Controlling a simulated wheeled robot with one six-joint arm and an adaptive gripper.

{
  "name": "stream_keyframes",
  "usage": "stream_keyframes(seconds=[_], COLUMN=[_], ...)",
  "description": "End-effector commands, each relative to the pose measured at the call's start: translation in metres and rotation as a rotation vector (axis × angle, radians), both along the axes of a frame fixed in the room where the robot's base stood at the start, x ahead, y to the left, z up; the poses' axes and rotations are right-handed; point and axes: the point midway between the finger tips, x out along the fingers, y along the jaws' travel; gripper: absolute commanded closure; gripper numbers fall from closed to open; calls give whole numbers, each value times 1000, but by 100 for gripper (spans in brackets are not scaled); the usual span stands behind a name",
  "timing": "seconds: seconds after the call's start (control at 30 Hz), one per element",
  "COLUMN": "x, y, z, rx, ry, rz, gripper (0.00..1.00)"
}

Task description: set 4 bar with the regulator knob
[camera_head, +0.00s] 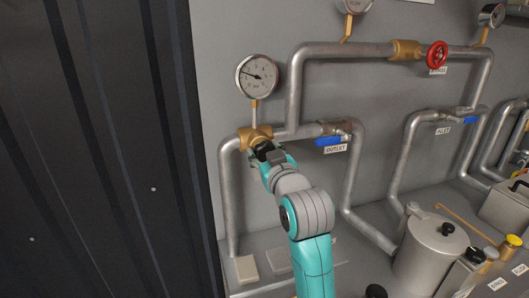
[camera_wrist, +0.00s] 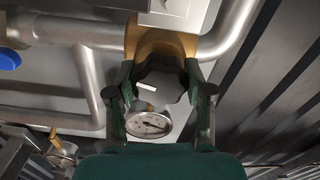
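The regulator is a brass body (camera_head: 254,133) on the pipe at the left; it also shows in the wrist view (camera_wrist: 160,42). Its dark grey knob (camera_wrist: 160,82) has a white mark, which lies nearly level and slightly tilted in the wrist view. My gripper (camera_head: 265,150) reaches the regulator, and its fingers (camera_wrist: 160,78) lie against both sides of the knob. The round gauge (camera_head: 257,76) stands above the regulator. Its needle points left and slightly up, in the low part of the scale; the exact value is too small to read.
To the right are a blue valve lever (camera_head: 329,141) above an OUTLET label (camera_head: 335,149), a red handwheel (camera_head: 437,54) and another blue lever (camera_head: 472,120). A metal pot (camera_head: 430,255) stands at the lower right. A dark ribbed wall (camera_head: 100,150) fills the left.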

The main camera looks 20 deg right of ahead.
Motion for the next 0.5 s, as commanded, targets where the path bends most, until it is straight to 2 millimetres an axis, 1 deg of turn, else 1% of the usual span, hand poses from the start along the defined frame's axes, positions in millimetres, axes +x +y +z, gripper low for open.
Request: stream_keyframes(seconds=[0.03, 0.07, 0.33, 0.5], x=[0, 0, 0, 0], y=[0, 0, 0, 0], z=[0, 0, 0, 0], rx=[0, 0, 19, 83], ry=[0, 0, 0, 0], rz=[0, 0, 0, 0], gripper=[80, 83, 83, 83])
